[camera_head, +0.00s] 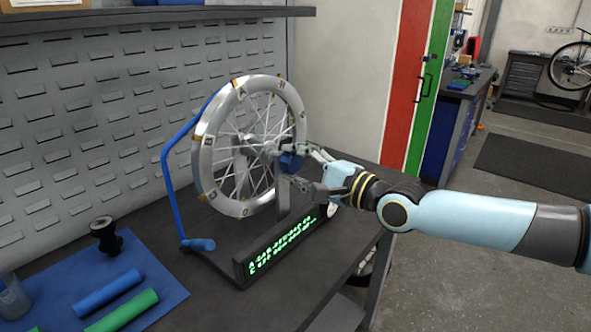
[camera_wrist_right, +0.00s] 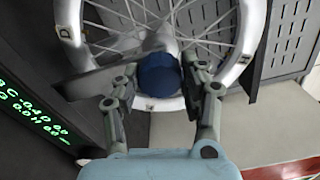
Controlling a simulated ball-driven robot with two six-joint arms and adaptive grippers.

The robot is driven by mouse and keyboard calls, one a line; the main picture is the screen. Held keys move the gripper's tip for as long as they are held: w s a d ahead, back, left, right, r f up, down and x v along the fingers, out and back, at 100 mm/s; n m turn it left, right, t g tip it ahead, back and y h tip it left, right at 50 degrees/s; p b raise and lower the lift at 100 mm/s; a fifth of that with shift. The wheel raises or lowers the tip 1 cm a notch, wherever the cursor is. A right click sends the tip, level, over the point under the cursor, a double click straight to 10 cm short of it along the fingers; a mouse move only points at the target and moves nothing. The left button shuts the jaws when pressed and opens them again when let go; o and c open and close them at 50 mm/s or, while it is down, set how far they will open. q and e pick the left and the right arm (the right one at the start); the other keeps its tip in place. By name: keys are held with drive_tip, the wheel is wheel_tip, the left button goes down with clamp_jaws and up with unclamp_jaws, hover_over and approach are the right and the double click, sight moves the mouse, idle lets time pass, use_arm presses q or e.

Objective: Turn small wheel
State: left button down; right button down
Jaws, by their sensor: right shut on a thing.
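A silver wheel (camera_head: 206,165) with spokes and small letter tags on its rim stands upright in a dark stand (camera_head: 240,262). A blue knob (camera_head: 291,162) sits at the hub on the wheel's right side. My right gripper (camera_head: 302,166) reaches in from the right and is shut on the knob. In the right wrist view the knob (camera_wrist_right: 159,75) is between the two fingers, with the rim (camera_wrist_right: 70,22) behind it. My left gripper is not in view.
A green-lit display (camera_head: 280,247) runs along the stand's front. A blue curved arm (camera_head: 165,175) stands beside the wheel. A blue mat (camera_head: 150,275) holds a green roll (camera_head: 122,310), a blue roll (camera_head: 107,292) and a black spool (camera_head: 105,235). A perforated panel (camera_head: 60,120) is behind.

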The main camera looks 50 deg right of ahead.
drive_tip(key=m+b, duration=0.2)
drive_tip(key=m, duration=0.4)
drive_tip(key=shift+f+m, duration=0.15)
drive_tip(key=shift+m, duration=0.15)
drive_tip(key=m+b, duration=0.2)
drive_tip(key=m, duration=0.3)
drive_tip(key=shift+d+m, duration=0.1)
drive_tip(key=shift+m, duration=0.3)
drive_tip(key=c, duration=0.7)
unclamp_jaws()
drive_tip(key=s, duration=0.8)
drive_tip(key=s+d, duration=0.1)
drive_tip(key=s, duration=0.3)
